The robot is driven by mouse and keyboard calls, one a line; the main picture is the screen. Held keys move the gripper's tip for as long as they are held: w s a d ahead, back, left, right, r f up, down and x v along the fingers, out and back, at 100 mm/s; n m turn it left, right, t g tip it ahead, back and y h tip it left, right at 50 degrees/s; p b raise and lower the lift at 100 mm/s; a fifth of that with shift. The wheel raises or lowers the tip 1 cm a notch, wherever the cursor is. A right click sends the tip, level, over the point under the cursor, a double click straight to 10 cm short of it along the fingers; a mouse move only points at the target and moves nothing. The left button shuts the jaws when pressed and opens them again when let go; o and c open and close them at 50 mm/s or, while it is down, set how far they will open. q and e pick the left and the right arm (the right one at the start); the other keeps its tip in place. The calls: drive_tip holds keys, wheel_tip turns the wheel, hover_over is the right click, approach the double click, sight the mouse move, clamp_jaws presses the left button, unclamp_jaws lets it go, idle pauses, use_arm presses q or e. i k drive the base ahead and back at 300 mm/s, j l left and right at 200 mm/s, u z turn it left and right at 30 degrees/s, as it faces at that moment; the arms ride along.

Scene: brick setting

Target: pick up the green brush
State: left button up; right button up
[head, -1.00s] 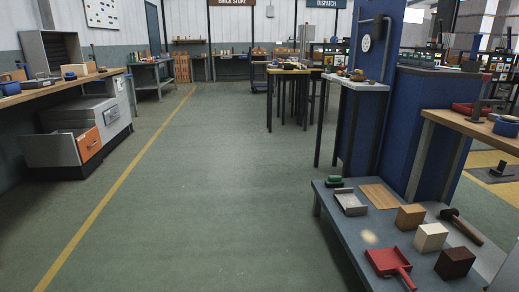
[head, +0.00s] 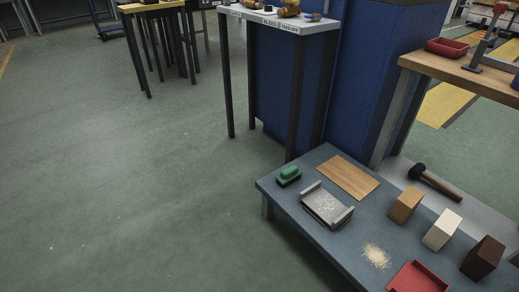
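The green brush (head: 289,174) lies on the far left corner of a low blue-grey table (head: 325,248) in the head view. It has a rounded green top and a dark underside, and nothing covers it. A grey metal tray with raised ends (head: 327,205) lies just to its right and nearer. Neither of my grippers is in view.
A wooden board (head: 348,177), tan block (head: 405,205), cream block (head: 442,230), dark brown block (head: 483,260), pale crumbs (head: 377,256) and red dustpan (head: 418,279) share the table. A hammer (head: 435,182) lies behind. The floor at left (head: 130,190) is clear.

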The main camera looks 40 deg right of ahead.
sight(291, 174)
drive_tip(key=i+z, duration=0.1)
drive_tip(key=i, duration=0.5)
drive_tip(key=i+z, duration=0.15)
drive_tip(key=i, duration=0.45)
drive_tip(key=i+j+z, duration=0.1)
drive_tip(key=i, duration=0.5)
drive_tip(key=i+j+z, duration=0.1)
drive_tip(key=i+j, duration=0.15)
drive_tip(key=i, duration=0.35)
drive_tip(key=i+z, duration=0.1)
drive_tip(key=z, duration=0.35)
drive_tip(key=i+z, duration=0.1)
drive_tip(key=z, duration=0.35)
drive_tip(key=i+j+z, duration=0.1)
drive_tip(key=z, duration=0.4)
drive_tip(key=j+z, duration=0.1)
drive_tip(key=z, duration=0.35)
drive_tip(key=i+j+z, duration=0.1)
drive_tip(key=z, duration=2.25)
